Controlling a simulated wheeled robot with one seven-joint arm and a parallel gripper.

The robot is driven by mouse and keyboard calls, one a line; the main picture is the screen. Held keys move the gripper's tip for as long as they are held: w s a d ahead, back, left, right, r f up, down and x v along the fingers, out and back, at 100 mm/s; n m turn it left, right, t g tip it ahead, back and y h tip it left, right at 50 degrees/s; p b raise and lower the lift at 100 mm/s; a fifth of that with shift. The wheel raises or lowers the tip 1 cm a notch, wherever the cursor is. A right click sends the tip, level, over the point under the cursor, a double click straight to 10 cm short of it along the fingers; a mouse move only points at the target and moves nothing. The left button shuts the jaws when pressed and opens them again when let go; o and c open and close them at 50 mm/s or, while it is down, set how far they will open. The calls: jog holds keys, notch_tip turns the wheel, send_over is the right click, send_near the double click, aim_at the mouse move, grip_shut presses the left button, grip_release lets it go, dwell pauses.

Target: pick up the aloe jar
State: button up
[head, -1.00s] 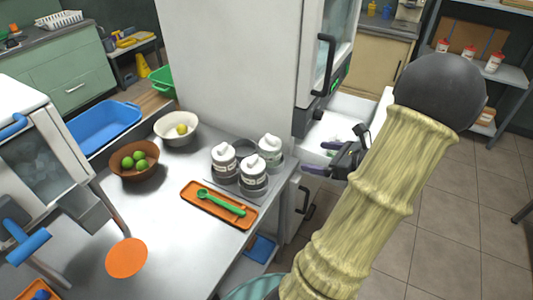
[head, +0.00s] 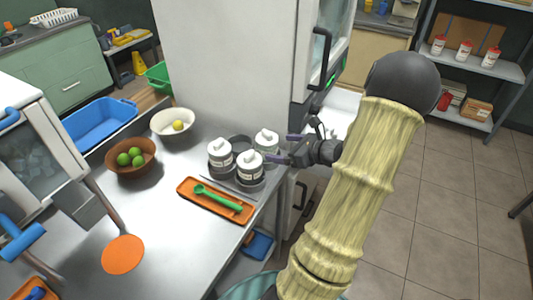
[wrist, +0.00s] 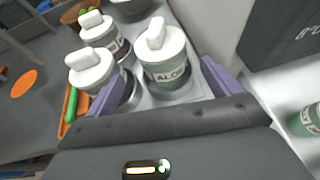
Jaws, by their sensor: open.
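The aloe jar (wrist: 167,72) is white-lidded with a green label reading "ALOE". It stands upright in a grey holder on the steel counter, and in the head view it is the back right jar (head: 266,143) of three. My gripper (head: 285,149) is open just to its right. In the wrist view, my purple fingers (wrist: 165,75) appear on either side of the aloe jar, and nothing is gripped. I cannot tell whether they touch it. Two similar white-lidded jars, one at the left (head: 219,155) and one in front (head: 249,168), stand close beside it.
An orange tray (head: 183,187) with a green spoon (head: 215,196) lies in front of the jars. A tall white appliance (head: 225,60) rises behind them. Bowls of limes (head: 130,145) and a lemon (head: 173,112) stand left. Another green-labelled container (wrist: 306,120) shows at the wrist view's right edge.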

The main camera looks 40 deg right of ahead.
aim_at(276, 147)
jog(key=shift+w+f, duration=0.15)
jog(key=shift+w, duration=0.2)
jog(key=x, duration=0.5)
jog(key=shift+d+f, duration=0.15)
jog(key=shift+f, duration=0.15)
jog(key=shift+c, duration=0.2)
jog(key=c, duration=1.3)
notch_tip(276, 147, up, 10)
jog(key=shift+r+p, duration=0.1)
jog(key=shift+p, duration=0.55)
